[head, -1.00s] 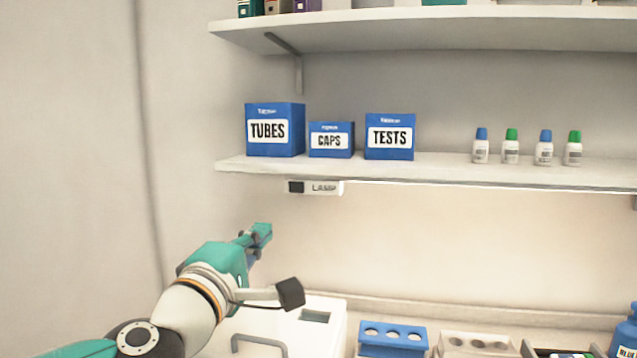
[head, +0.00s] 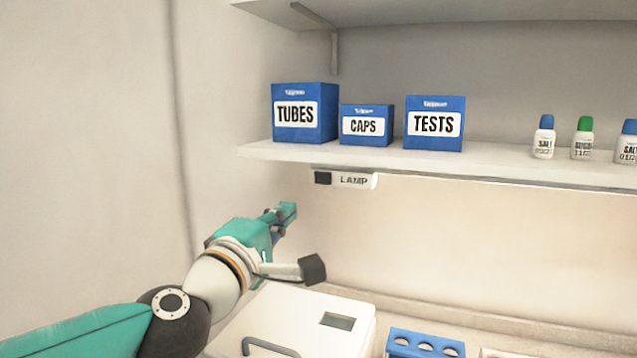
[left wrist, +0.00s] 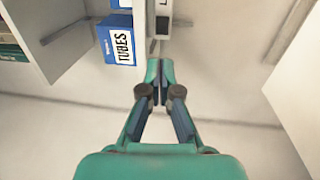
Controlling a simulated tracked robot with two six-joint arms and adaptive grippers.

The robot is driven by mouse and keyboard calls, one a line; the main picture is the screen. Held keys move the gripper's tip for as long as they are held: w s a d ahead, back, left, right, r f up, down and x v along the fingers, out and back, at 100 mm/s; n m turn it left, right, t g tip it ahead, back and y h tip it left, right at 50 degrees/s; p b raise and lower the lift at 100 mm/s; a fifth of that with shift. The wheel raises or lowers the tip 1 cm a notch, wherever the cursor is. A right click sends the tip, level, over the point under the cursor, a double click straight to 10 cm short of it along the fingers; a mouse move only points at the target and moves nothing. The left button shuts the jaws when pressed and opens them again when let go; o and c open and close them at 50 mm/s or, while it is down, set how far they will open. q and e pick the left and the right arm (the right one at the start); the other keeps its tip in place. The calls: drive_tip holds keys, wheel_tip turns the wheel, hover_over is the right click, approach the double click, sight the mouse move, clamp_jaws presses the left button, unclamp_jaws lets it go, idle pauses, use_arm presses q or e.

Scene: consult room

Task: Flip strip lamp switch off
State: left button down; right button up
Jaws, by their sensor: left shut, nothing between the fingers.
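The strip lamp's switch box, a white housing marked LAMP (head: 354,180), hangs under the front left of the lower shelf. Its dark switch (head: 323,178) is at the left end. I cannot tell from its dark face which way it is set. The wall under the shelf looks brightly lit. My left gripper (head: 287,212) is shut and empty, below and left of the switch box, apart from it. In the left wrist view the gripper (left wrist: 160,66) points toward the white housing (left wrist: 162,8) at the top, with a gap between. My right gripper is not in view.
The lower shelf (head: 262,152) holds blue boxes marked TUBES (head: 305,113), CAPS (head: 367,126) and TESTS (head: 434,124), and small bottles (head: 543,137). Below stand a white case (head: 285,318) and a blue rack (head: 425,345). A bare wall is at left.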

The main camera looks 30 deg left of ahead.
sight(322, 177)
use_arm(q)
drive_tip(key=x, duration=1.4)
drive_tip(key=shift+a+p, duration=0.1)
drive_tip(key=shift+p, duration=0.3)
